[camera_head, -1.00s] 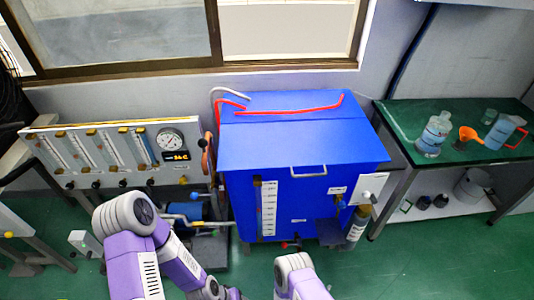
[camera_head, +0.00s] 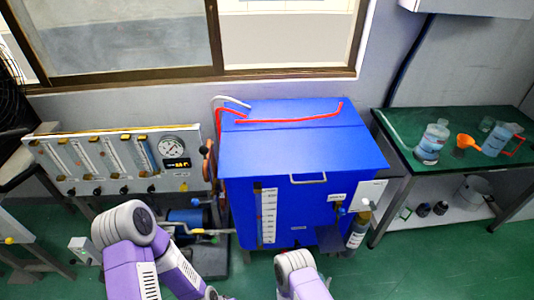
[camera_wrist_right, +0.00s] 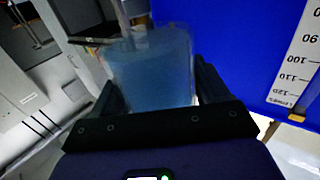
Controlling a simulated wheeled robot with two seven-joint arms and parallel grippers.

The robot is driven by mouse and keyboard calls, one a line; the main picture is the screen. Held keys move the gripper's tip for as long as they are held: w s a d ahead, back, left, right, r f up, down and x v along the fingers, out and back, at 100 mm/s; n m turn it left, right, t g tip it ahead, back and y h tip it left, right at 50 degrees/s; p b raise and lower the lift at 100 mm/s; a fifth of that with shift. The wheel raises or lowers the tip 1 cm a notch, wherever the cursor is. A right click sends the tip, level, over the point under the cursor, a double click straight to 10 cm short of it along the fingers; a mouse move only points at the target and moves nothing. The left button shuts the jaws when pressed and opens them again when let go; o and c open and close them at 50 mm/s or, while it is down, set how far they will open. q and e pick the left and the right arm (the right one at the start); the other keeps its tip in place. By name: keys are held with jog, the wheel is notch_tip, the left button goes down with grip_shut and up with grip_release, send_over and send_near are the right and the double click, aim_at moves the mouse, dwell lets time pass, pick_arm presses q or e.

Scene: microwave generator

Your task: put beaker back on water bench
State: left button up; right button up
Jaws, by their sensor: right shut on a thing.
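In the right wrist view, a clear beaker (camera_wrist_right: 152,68) with a bluish look stands between the fingers of my right gripper (camera_wrist_right: 155,92). The gripper is shut on it, and the picture is blurred there. In the head view, the water bench (camera_head: 392,121) is the green-topped table at the right. The head view shows purple arm parts at the bottom, but neither gripper's fingers nor the held beaker. My left gripper is in neither view now.
A blue tank (camera_head: 300,150) stands in the middle, left of the bench. On the bench are a bottle (camera_head: 432,142), an orange funnel (camera_head: 466,141), a small glass (camera_head: 486,124) and a jug (camera_head: 496,140). The bench's left end looks clear. A gauge panel (camera_head: 110,162) is at the left.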

jog(key=w+r+n+t+y+p, duration=0.1)
jog(key=w+r+n+y, duration=0.2)
jog(key=r, duration=0.4)
jog(key=w+r+n+t+y, duration=0.1)
jog(key=w+r+y, duration=0.1)
jog(key=w+r, duration=0.4)
notch_tip(320, 180, up, 15)
jog(key=s+n+t+y+p, duration=0.1)
jog(key=n+y, duration=0.1)
jog(key=y, duration=0.2)
jog(key=shift+s+a+f+n+y+p, duration=0.15)
jog(key=shift+s+a+n+y+p, duration=0.15)
jog(key=shift+a+y, duration=0.1)
jog(key=shift+a, duration=0.1)
